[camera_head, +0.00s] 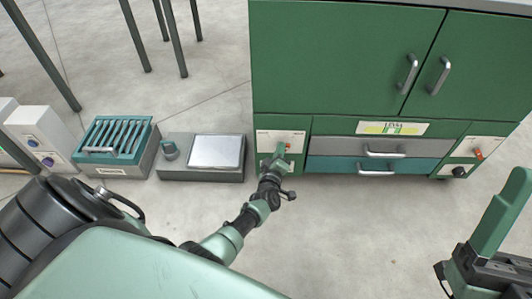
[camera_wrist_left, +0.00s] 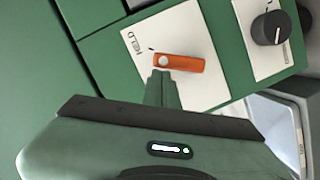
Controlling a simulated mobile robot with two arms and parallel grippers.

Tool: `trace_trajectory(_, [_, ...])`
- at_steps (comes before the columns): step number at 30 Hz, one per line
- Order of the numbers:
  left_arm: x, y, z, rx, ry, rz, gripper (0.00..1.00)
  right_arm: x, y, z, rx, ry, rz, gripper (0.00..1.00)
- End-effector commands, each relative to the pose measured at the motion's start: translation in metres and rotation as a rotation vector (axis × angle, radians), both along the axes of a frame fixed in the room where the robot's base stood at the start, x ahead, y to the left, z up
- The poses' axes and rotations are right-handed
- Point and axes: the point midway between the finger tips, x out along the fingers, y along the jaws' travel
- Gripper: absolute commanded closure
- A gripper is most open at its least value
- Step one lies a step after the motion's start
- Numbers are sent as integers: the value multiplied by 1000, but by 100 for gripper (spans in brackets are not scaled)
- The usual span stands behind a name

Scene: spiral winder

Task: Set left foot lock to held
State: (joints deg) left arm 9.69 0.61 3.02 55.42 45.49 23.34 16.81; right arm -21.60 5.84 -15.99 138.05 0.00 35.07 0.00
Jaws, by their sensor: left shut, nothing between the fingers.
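The left foot lock is an orange lever (camera_wrist_left: 185,63) with a pale round pivot on a white plate (camera_wrist_left: 205,88). In the left wrist view the lever points right from its pivot, away from the word HELD, which is printed at the plate's upper left. In the head view the white plate (camera_head: 265,140) is on the green cabinet's lower left front, and my gripper hides most of the lever. My left gripper (camera_wrist_left: 161,76) is shut, its tips just below the pivot end; I cannot tell whether they touch. My right gripper (camera_head: 500,215) shows only partly at the lower right.
A black knob (camera_wrist_left: 270,28) sits on a plate beside the lock. The green cabinet (camera_head: 345,60) has drawers and a second orange lever (camera_head: 478,153) at right. A grey scale (camera_head: 215,152) and a teal rack (camera_head: 115,140) stand left. The floor in front is clear.

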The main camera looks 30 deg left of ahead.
Motion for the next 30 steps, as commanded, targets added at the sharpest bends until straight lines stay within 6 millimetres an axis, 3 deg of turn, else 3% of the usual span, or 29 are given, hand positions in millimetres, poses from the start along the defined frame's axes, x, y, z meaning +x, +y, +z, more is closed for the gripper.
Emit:
trace_trajectory(6, [4,-6,1,100,63,1,100,34,6,-19,-61,199,-11,33])
trace_trajectory(12, [5,-9,0,104,64,0,100,48,8,-32,-89,291,-16,33])
trace_trajectory(30, [7,-11,-1,101,62,0,100,55,9,-39,-103,340,-18,33])
